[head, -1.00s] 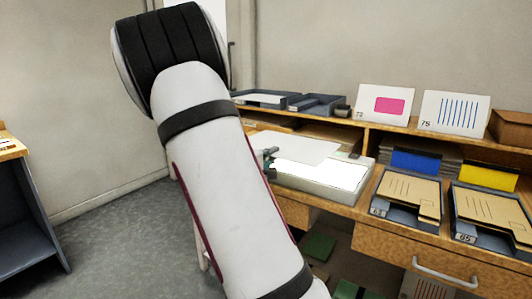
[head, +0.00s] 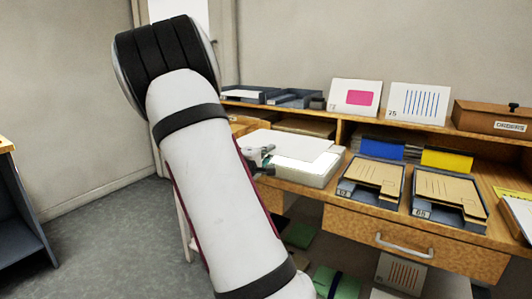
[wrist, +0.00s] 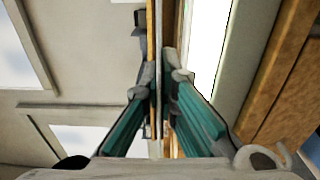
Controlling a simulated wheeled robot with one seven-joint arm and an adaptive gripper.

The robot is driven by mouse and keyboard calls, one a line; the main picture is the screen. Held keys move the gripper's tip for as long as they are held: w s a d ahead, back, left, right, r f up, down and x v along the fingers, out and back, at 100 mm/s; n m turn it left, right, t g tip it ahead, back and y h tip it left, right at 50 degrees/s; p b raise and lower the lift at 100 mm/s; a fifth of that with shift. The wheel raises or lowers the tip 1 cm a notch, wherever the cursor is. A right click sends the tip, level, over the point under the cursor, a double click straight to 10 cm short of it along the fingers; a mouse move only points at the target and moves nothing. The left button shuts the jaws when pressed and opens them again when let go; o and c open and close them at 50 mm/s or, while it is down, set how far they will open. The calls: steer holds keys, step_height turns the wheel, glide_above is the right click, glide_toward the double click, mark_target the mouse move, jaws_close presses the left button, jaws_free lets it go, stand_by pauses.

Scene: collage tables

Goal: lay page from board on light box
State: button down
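The page is a thin white sheet (head: 290,143) in the head view. It hangs over the back left part of the light box (head: 322,178), a pale box with a bright white top. My gripper (head: 264,158) is at the page's left edge, left of the light box, partly hidden by my arm. In the wrist view my gripper's teal-padded fingers (wrist: 161,80) are closed together on the page (wrist: 158,60), seen as a thin edge. The light box's bright panel (wrist: 209,45) lies to the right there. I cannot tell whether the page touches the box. I cannot identify the board.
Two grey trays with tan folders (head: 372,172) (head: 450,190) stand right of the light box on the wooden desk (head: 390,220). A shelf behind holds dark trays (head: 290,98), cards with a pink block (head: 355,97) and blue stripes (head: 418,104), and a brown box (head: 493,118).

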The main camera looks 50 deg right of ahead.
step_height(320, 180, down, 6)
steer(key=b, duration=0.6)
steer(key=shift+f, duration=0.2)
steer(key=c, duration=1.7)
jaws_free()
steer(key=a, duration=0.8)
steer(key=s+a, duration=0.1)
steer(key=a, duration=0.3)
steer(key=shift+f, duration=0.1)
